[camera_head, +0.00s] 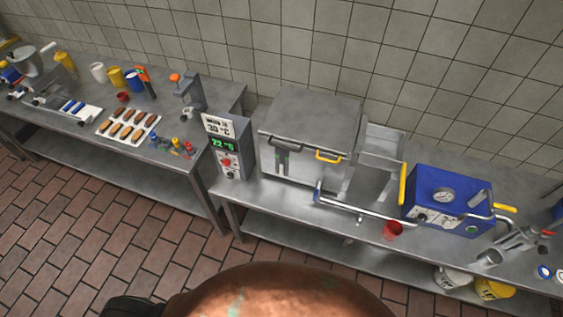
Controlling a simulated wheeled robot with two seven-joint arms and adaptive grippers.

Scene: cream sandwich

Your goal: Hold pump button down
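A blue machine (424,185) with a round gauge (443,195) and yellow handles stands on the right-hand steel counter. Its front carries small dark controls (421,217) and a green spot (472,229). A grey control box (236,160) with a green display reading about 22 °C and red controls (226,162) stands left of the large steel box. I cannot tell which control is the pump button, or whether any is pressed. Neither of my grippers shows in the head view, and nothing visible touches these controls.
A large steel box (310,118) with a yellow handle fills the middle. A metal bar (352,208) lies along the counter's front near a red cup (392,230). The left counter (80,138) holds a tray of brown pieces, cups and tools. The brick floor (100,225) is clear.

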